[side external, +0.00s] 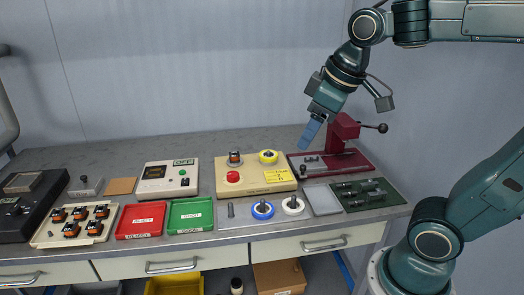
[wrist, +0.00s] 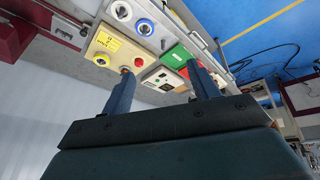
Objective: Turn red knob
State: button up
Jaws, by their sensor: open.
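The red knob (side external: 232,177) sits at the front left of a beige box (side external: 252,187) on the bench. It also shows in the wrist view as a red disc (wrist: 138,62), just above and between my two fingers. My gripper (side external: 311,132) hangs in the air to the right of and above the beige box, its blue fingers pointing down and left. In the wrist view my gripper (wrist: 160,82) has its two blue fingers well apart with nothing between them. It is apart from the knob.
The beige box also carries a yellow-rimmed spool (side external: 268,156) and a small coil (side external: 235,158). A dark red press (side external: 343,132) stands close to my gripper. Red (side external: 140,221) and green (side external: 190,216) trays and blue (side external: 263,210) and white (side external: 293,205) spools lie along the front.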

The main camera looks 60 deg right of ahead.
jog(key=w+d+n+g, duration=0.1)
jog(key=w+d+n, duration=0.1)
jog(key=w, duration=0.7)
jog(key=n+g, duration=0.3)
jog(key=n, duration=0.4)
send_over(233, 174)
notch_tip(233, 174, down, 15)
jog(key=shift+s+a+r, duration=0.1)
jog(key=shift+s+a, duration=0.05)
jog(key=shift+s, duration=0.2)
jog(key=f, duration=1.3)
jog(key=shift+w+d+f, duration=0.25)
jog(key=shift+w+f, duration=0.05)
jog(key=shift+f, duration=0.1)
jog(key=shift+c, duration=0.2)
jog(key=c, duration=0.9)
